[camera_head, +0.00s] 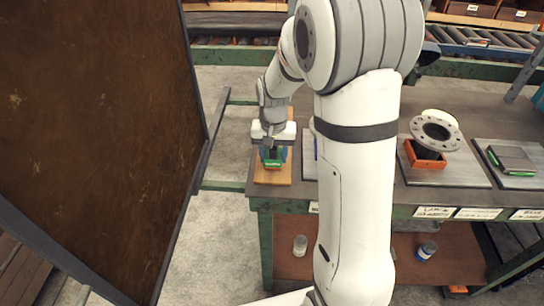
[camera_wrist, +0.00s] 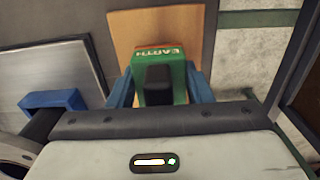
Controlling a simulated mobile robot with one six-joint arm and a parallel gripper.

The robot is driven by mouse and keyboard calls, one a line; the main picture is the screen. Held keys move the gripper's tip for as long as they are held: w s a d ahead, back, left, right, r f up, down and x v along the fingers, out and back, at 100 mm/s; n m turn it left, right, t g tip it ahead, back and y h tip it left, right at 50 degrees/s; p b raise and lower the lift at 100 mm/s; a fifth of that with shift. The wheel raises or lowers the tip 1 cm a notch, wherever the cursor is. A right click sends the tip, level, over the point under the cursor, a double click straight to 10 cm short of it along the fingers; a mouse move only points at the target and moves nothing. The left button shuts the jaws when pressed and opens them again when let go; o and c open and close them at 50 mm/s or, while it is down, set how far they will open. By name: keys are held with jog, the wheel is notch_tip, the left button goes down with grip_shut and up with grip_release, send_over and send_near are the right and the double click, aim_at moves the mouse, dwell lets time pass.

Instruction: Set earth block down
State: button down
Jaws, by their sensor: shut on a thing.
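The earth block is green with an orange-red edge and the word EARTH, and it shows in the wrist view (camera_wrist: 162,66). In the head view it is a small green block (camera_head: 272,163) under my gripper (camera_head: 274,153). My gripper, with blue fingers, is shut on the block in the wrist view (camera_wrist: 160,88). A dark part covers the block's middle there. A wooden board (camera_head: 272,178) lies under the block at the table's left end, also in the wrist view (camera_wrist: 125,27). I cannot tell whether the block touches the board.
The flanged pipe (camera_head: 438,131) sits on an orange support (camera_head: 424,157) on a grey plate (camera_head: 450,175). Another plate to its right holds a grey-and-green block (camera_head: 511,160). A large brown panel (camera_head: 90,110) stands left of the table (camera_head: 390,205), across a floor gap.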

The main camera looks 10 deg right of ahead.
jog(key=shift+f, duration=0.6)
jog(key=shift+f, duration=0.15)
jog(key=c, duration=0.7)
grip_release()
